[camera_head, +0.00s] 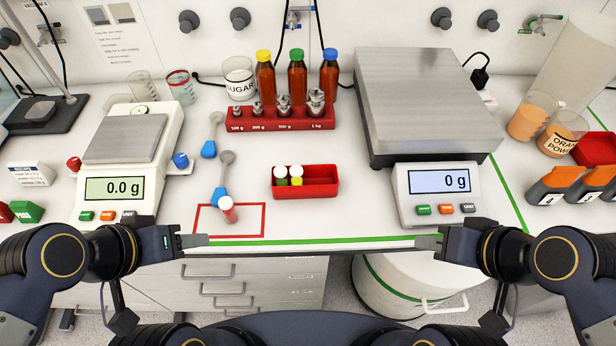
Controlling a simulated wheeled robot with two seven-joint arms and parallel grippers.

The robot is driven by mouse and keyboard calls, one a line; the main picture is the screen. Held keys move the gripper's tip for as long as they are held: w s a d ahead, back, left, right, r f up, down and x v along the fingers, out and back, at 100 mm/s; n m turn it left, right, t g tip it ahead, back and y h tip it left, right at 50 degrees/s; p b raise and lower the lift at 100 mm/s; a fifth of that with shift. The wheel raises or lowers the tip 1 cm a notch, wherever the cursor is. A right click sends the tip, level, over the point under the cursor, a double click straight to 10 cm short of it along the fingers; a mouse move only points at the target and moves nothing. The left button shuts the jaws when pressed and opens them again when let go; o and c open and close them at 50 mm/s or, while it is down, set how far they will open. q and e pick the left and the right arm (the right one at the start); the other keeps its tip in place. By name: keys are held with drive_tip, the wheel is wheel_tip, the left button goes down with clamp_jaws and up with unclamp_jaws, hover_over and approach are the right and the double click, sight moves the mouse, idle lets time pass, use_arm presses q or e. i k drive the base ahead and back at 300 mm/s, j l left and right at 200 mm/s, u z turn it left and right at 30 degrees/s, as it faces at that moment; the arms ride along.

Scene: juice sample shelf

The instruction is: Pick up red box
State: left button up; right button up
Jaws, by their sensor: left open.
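A small open red box (321,183) lies on the white bench near the middle. Two small vials, with white caps and green and yellow bodies, stand in its left part. My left gripper (206,240) is open and empty at the bench's front edge, left of the box and nearer to me. My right gripper (418,242) is at the front edge, right of the box, and holds nothing visible. Its finger gap cannot be made out. Neither gripper touches the box.
A red weight block (279,118) stands behind the box, with brown bottles (297,78) beyond. A large scale (424,105) is to the right, a small scale (125,150) to the left. A vial (228,209) stands in a red-outlined square. Bench in front of the box is clear.

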sight(321, 181)
drive_tip(key=j+u, duration=0.15)
drive_tip(key=j, duration=0.55)
drive_tip(key=i+j+u, duration=0.15)
drive_tip(key=j, duration=0.55)
